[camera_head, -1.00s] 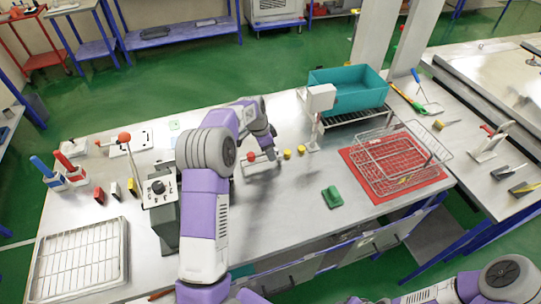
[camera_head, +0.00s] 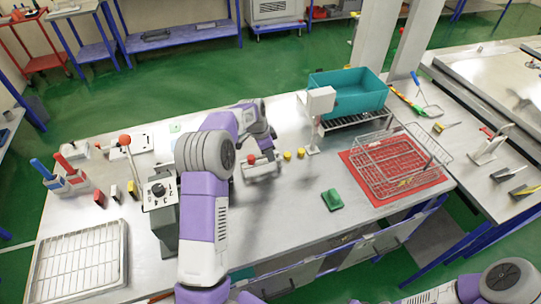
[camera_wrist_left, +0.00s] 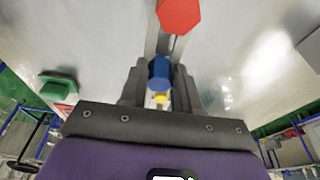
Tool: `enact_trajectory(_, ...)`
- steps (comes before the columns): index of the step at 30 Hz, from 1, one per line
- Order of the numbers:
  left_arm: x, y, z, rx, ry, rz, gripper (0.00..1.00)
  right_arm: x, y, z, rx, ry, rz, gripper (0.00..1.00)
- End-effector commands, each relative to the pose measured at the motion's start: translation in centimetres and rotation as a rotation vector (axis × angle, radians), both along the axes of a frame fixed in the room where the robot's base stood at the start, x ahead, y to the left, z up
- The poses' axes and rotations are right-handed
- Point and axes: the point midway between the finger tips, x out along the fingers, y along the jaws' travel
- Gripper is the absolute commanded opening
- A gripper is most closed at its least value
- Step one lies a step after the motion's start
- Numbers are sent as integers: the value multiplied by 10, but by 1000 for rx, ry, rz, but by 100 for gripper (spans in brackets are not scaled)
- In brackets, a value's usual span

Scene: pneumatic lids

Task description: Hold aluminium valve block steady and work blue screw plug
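The aluminium valve block (camera_head: 262,171) lies on the steel bench, with a red knob (camera_head: 251,159) on its left part. In the left wrist view, the pale block (camera_wrist_left: 152,38) runs away from my fingers and carries a red hexagonal plug (camera_wrist_left: 178,14). The blue screw plug (camera_wrist_left: 159,72) sits between the two dark fingers of my left gripper (camera_wrist_left: 160,84), with little or no gap at its sides. I cannot tell whether the fingers press on it. In the head view, my left gripper (camera_head: 265,150) is over the block and hides the blue plug. My right gripper is out of view.
Two yellow pieces (camera_head: 294,153) stand right of the block. A green piece (camera_head: 332,199) lies in front of them. A wire basket (camera_head: 405,165) rests on a red mat at right. A control box (camera_head: 161,210) and a rack tray (camera_head: 80,262) are at left.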

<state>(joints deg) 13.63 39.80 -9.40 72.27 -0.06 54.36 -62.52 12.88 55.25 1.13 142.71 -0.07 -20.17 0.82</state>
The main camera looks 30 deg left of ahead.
Motion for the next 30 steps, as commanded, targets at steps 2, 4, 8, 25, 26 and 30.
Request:
enact_trajectory(2, 0, 0, 0, -1, 1, 0, 16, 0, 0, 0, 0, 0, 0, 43)
enact_trajectory(4, 0, 0, 0, -1, 1, 0, 5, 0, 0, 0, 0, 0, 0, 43)
enact_trajectory(8, 0, 0, 0, 0, 1, 0, 1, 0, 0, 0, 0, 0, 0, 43)
enact_trajectory(25, 0, 0, 32, -1, -1, 0, 0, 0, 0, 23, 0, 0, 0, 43)
enact_trajectory(26, 0, 0, 34, -1, -1, 0, 0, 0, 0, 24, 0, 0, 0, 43)
enact_trajectory(30, 0, 0, 42, 0, 0, 0, 0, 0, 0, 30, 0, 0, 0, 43)
